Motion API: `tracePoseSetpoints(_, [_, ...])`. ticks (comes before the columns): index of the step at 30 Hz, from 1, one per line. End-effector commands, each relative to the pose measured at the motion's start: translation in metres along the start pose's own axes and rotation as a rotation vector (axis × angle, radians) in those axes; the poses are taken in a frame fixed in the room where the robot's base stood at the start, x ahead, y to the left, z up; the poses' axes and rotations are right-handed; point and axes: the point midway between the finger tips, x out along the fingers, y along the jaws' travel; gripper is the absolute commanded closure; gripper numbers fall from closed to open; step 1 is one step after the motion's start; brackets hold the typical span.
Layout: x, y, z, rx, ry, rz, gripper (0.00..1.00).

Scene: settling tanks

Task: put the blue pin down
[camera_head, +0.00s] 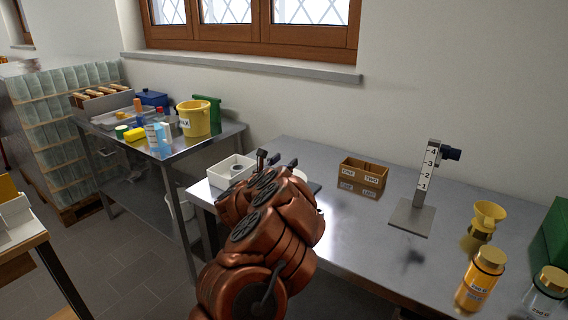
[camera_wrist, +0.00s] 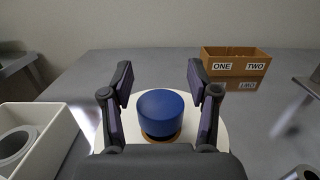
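A short blue cylinder, which looks like the blue pin (camera_wrist: 162,110), stands upright in the wrist view. A brown ring shows at its foot, over a white round plate (camera_wrist: 211,143) on the metal table. My gripper (camera_wrist: 160,77) is open, with one finger on each side of the cylinder and a visible gap on both sides. In the head view my gripper (camera_head: 277,161) is over the table's left part, and my arm hides the cylinder and most of the plate.
A white box (camera_head: 229,172) with a grey ring inside stands left of my gripper. A brown two-part box (camera_head: 363,174) stands behind, to the right. A numbered post (camera_head: 428,172) with a dark blue piece (camera_head: 450,153), a yellow funnel (camera_head: 488,215) and jars stand farther right. The table's middle is clear.

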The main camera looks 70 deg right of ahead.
Motion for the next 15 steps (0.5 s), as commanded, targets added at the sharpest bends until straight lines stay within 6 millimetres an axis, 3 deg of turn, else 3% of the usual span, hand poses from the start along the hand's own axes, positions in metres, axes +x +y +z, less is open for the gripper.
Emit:
tracePoseSetpoints(3, [0.0001,-0.0001,0.0001,0.0,0.0,0.0,0.24])
tracePoseSetpoints(15, [0.0004,-0.0001,0.0025,0.0,0.0,0.0,0.24])
